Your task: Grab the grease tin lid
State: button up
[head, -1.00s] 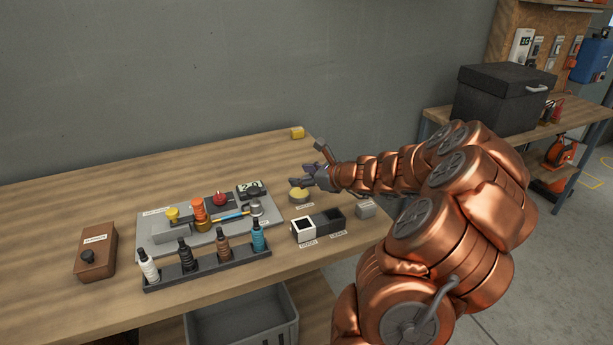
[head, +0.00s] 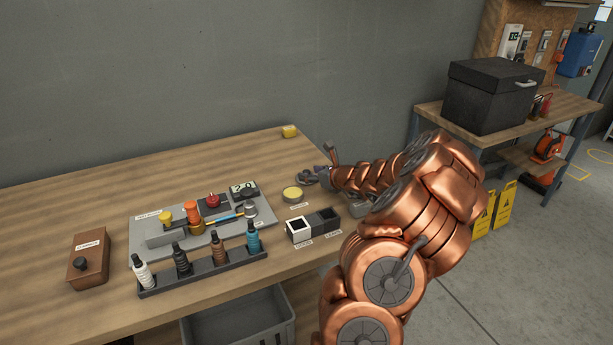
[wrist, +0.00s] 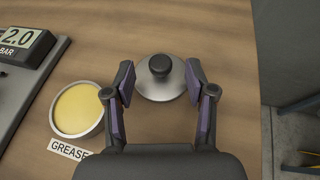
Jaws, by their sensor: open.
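The grease tin lid (wrist: 160,92) is a round silver disc with a black knob, lying on the wooden table. In the wrist view it sits ahead of and partly between the two fingers of my gripper (wrist: 160,80), which is open and holds nothing. The open grease tin (wrist: 77,109), with yellow grease and a GREASE label in front, stands just left of the left finger. In the head view the tin (head: 292,194) is left of my gripper (head: 318,176); the lid is small and partly mixed with the fingers there.
A grey board (head: 160,256) with valves and a gauge display (wrist: 22,45) lies left of the tin. A bottle rack (head: 205,273), a brown box (head: 89,258) and a black-and-white two-bin holder (head: 312,226) stand nearby. The table's right edge is close to the lid.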

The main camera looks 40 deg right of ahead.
jog(key=shift+w+d+f, duration=0.1)
jog(key=shift+w+f, duration=0.2)
jog(key=shift+w, duration=0.35)
grip_shut()
